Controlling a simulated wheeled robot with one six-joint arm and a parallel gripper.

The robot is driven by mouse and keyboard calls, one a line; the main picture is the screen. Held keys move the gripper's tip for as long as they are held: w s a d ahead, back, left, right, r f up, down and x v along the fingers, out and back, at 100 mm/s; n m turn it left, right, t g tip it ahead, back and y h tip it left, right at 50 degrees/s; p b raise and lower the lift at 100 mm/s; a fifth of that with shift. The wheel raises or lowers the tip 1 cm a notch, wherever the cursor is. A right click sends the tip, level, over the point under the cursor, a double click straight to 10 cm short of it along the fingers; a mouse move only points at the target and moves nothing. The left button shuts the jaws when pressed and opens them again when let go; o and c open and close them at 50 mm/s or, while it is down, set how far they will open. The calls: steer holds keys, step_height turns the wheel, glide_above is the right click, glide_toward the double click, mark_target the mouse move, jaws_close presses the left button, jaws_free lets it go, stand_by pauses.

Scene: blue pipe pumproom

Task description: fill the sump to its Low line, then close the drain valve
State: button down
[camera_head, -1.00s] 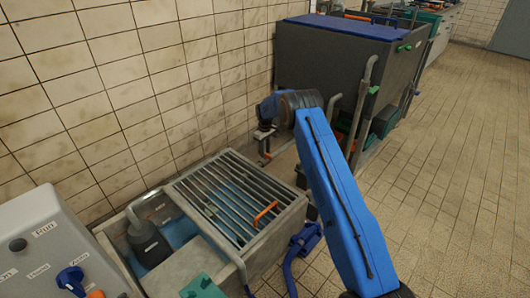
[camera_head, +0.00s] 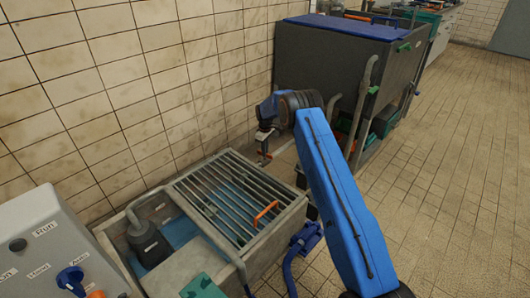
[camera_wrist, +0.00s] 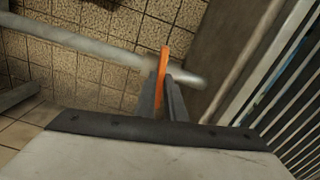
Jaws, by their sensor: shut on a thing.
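My gripper (camera_wrist: 163,100) is shut on an orange lever (camera_wrist: 162,68), which stands upright between its two fingers in the wrist view. A grey pipe (camera_wrist: 90,45) runs right beside the lever. In the head view, my gripper (camera_head: 264,139) is over the far end of the sump, with the orange lever (camera_head: 265,156) just under it. I take this lever to be the drain valve's handle. The concrete sump (camera_head: 262,238) has blue water (camera_head: 180,231) showing beside the pump and under the grating. The Low line cannot be made out.
A metal grating (camera_head: 225,195) with an orange handle (camera_head: 265,212) covers part of the sump. A dark pump (camera_head: 148,245) stands in the open part. A grey control panel (camera_head: 45,250) with a blue knob is at left. A large grey tank (camera_head: 320,75) stands behind; floor at right is clear.

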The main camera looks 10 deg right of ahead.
steer(key=shift+n, duration=0.4)
steer(key=c, duration=1.8)
jaws_free()
steer(key=shift+c, duration=0.2)
steer(key=shift+r, duration=0.15)
step_height(320, 180, up, 17)
